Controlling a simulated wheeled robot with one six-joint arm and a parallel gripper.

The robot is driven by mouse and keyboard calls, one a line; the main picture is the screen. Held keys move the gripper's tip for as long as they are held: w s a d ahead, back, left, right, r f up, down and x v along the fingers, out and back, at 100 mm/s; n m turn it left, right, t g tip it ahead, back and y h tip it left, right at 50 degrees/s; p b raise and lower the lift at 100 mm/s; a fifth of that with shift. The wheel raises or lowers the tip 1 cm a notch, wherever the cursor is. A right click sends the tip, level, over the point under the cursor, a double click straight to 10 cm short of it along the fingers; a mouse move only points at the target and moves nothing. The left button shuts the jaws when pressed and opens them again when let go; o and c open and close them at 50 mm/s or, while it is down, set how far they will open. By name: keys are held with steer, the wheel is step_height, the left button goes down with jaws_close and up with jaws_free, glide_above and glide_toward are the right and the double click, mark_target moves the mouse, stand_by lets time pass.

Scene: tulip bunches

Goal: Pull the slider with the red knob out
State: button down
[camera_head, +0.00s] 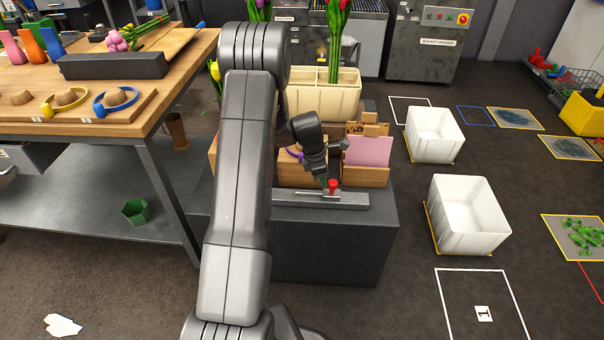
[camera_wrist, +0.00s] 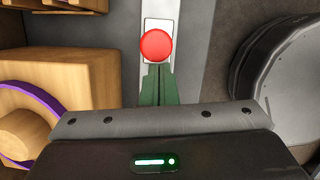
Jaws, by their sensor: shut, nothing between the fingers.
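The red knob (camera_head: 333,186) stands on a slider on a grey metal rail (camera_head: 290,199) along the front of a dark block. In the wrist view the round red knob (camera_wrist: 156,46) sits on a pale plate (camera_wrist: 158,24) in the rail. My gripper (camera_head: 327,184) points down at the knob. In the wrist view its green fingers (camera_wrist: 158,70) are together, just below the knob in the picture, with nothing between them. I cannot tell whether the fingertips touch the knob.
Wooden holders and a pink card (camera_head: 368,151) stand right behind the rail. A cream planter (camera_head: 322,101) with tulips is farther back. A wooden workbench (camera_head: 196,48) is at the left. White bins (camera_head: 468,214) stand on the floor at the right.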

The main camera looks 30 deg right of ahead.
steer(key=s+d, duration=0.1)
steer(key=s+d+p, duration=0.1)
steer(key=d, duration=0.1)
steer(key=s+d, duration=0.1)
steer(key=d, duration=0.1)
steer(key=shift+d, duration=0.1)
steer(key=shift+r, duration=0.1)
